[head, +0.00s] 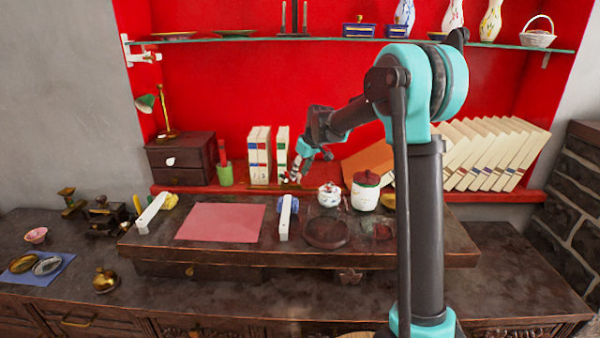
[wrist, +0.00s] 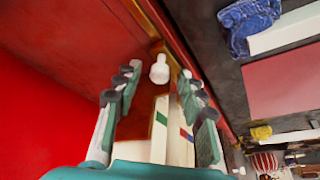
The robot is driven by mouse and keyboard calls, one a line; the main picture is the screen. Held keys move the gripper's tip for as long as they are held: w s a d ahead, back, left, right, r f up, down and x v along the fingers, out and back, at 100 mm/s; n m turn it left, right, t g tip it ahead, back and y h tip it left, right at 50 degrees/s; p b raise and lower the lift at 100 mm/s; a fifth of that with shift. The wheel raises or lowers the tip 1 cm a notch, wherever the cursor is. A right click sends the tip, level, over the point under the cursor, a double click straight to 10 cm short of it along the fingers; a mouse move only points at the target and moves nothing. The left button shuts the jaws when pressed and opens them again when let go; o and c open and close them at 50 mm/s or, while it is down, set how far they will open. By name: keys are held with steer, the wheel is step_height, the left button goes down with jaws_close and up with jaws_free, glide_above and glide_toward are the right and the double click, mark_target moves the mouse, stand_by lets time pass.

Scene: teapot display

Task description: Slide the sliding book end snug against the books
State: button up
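My gripper (head: 294,174) is low at the back ledge, just right of the upright books. In the wrist view its two fingers (wrist: 158,88) are spread apart, with a white knob (wrist: 159,68) showing between and beyond them. The knob may belong to the sliding book end; I cannot tell for sure. White books with red and blue labels (head: 259,155) stand upright, and a green-striped book (head: 283,150) stands to their right with a narrow gap. The green-striped book also shows between the fingers in the wrist view (wrist: 160,130). I cannot see contact with the knob.
An orange-brown panel (head: 368,163) and leaning cream books (head: 495,150) are to the right, partly behind my arm. A green cup (head: 225,173) and a dark drawer box (head: 180,158) stand left. White jars (head: 330,194) and a pink mat (head: 222,222) lie in front.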

jaws_close()
steer(key=shift+a, duration=0.1)
steer(key=a, duration=0.4)
steer(key=shift+a, duration=0.15)
steer(key=shift+o, duration=0.5)
jaws_free()
steer(key=v, duration=1.2)
